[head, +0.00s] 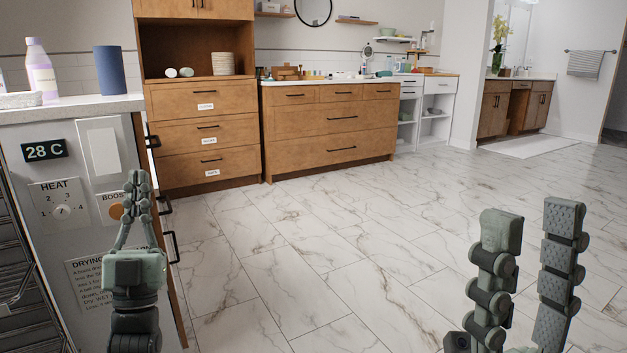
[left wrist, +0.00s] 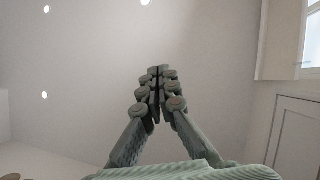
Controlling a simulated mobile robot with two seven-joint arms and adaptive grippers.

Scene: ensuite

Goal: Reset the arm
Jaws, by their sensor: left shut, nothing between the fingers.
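My left gripper (head: 138,178) is at the left of the head view, pointing up in front of the panel of a grey cabinet (head: 122,208). Its fingers are together with nothing between them. My right gripper (head: 532,220) is at the lower right of the head view. Its two fingers stand upright and well apart, with only floor visible between them. I cannot tell from the views whether the left gripper touches the panel.
The cabinet has a heat dial (head: 62,210), a boost button (head: 117,212) and a temperature display (head: 44,150). A purple-and-white bottle (head: 41,72) and a blue cylinder (head: 110,70) stand on top. Wooden drawers (head: 330,128) line the back. The marble floor (head: 300,260) is clear.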

